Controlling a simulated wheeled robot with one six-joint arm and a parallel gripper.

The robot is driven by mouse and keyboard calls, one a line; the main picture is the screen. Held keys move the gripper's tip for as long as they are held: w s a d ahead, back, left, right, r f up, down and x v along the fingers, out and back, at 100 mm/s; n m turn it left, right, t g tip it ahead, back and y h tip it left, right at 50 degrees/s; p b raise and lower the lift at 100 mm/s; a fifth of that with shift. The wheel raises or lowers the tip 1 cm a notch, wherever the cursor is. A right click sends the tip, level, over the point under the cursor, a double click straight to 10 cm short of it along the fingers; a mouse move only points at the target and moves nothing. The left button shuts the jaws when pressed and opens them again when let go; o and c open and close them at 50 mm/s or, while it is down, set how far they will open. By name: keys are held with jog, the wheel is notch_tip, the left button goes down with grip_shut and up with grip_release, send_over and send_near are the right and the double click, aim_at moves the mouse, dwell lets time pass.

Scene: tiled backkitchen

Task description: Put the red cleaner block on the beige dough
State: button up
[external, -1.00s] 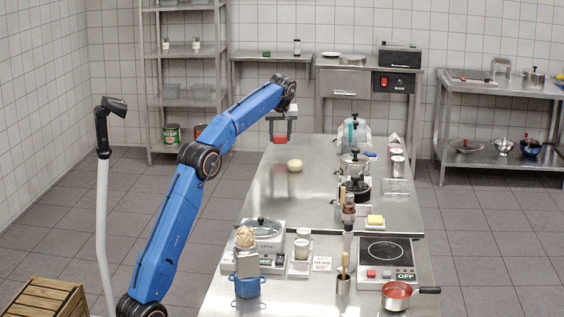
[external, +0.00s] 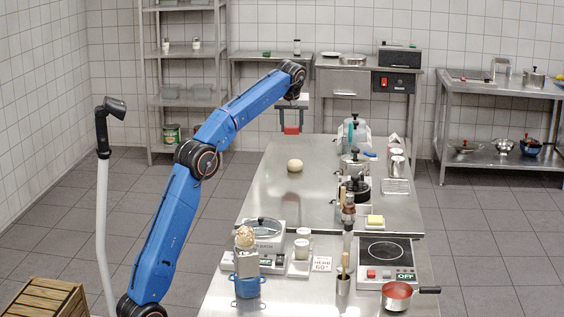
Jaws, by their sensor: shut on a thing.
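My gripper (external: 292,122) points down above the far part of the steel table and is shut on the red cleaner block (external: 292,130), which hangs between its fingertips. The beige dough (external: 295,165) is a round ball lying on the table. In the picture the block shows above the dough, with a gap between them. The two do not touch. How far apart they are in depth is hard to tell from this one view.
The steel table (external: 262,190) is bare around the dough. Pots (external: 355,165) and jars stand along its right side.

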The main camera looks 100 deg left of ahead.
send_over(295, 160)
jog(key=d, duration=0.2)
jog(key=shift+m, duration=0.4)
jog(key=shift+d+f, duration=0.1)
jog(key=shift+f, duration=4.5)
jog(key=shift+f, duration=0.15)
jog(key=o, duration=1.1)
jog(key=v, duration=1.2)
jog(key=shift+s, duration=0.2)
